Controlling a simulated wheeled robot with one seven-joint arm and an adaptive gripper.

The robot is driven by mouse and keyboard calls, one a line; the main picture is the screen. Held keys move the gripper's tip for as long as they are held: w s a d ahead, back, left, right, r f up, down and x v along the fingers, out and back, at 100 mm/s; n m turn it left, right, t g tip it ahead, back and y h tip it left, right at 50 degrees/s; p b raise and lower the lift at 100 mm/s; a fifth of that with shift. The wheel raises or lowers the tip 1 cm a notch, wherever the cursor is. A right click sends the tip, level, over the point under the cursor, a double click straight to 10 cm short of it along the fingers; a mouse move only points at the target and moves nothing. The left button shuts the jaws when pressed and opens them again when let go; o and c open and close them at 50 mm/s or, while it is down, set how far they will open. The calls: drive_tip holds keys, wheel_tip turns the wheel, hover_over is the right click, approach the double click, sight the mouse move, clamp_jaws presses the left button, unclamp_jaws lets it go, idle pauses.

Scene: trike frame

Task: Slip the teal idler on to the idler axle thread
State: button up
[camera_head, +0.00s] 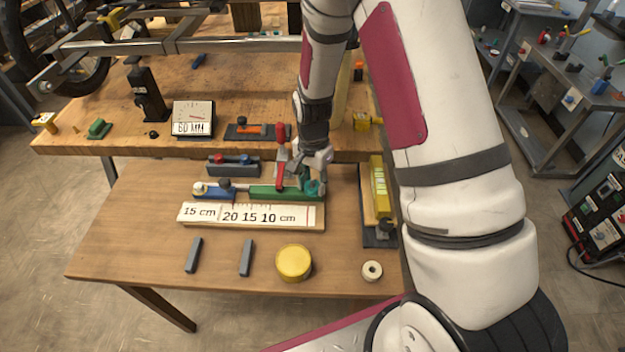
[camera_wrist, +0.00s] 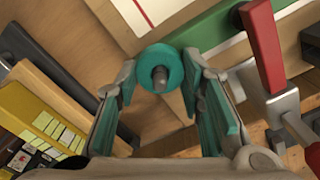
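The teal idler (camera_wrist: 146,63) is a round ring in the wrist view, with a grey stud (camera_wrist: 160,78) showing through its middle. The ring is around the stud; how far along it sits is not clear. My gripper (camera_wrist: 160,82) has one finger on each side of the idler, and the gap matches its width, so it looks shut on it. In the head view, my gripper (camera_head: 311,181) points down at the right end of the green bar (camera_head: 272,192), and the idler (camera_head: 314,188) shows low between the fingers.
A red-handled clamp (camera_head: 280,153) stands close left of my gripper. A yellow level (camera_head: 379,187) lies to its right. A scale board (camera_head: 250,215), a yellow round tin (camera_head: 294,262) and a white ring (camera_head: 372,270) lie in front.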

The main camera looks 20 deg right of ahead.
drive_tip(key=o, duration=0.5)
drive_tip(key=shift+c, duration=0.2)
wheel_tip(320, 180, up, 12)
drive_tip(key=shift+r, duration=0.1)
idle(0.5)
drive_tip(key=s+r+n+t, duration=0.3)
drive_tip(key=s+r+n, duration=0.5)
drive_tip(key=s+r, duration=1.05)
drive_tip(key=s+r+n+t, duration=0.1)
drive_tip(key=s+r+n, duration=0.1)
drive_tip(key=s, duration=0.4)
drive_tip(key=shift+s+r+n, duration=0.2)
drive_tip(key=shift+s+n, duration=0.05)
drive_tip(key=shift+n, duration=0.35)
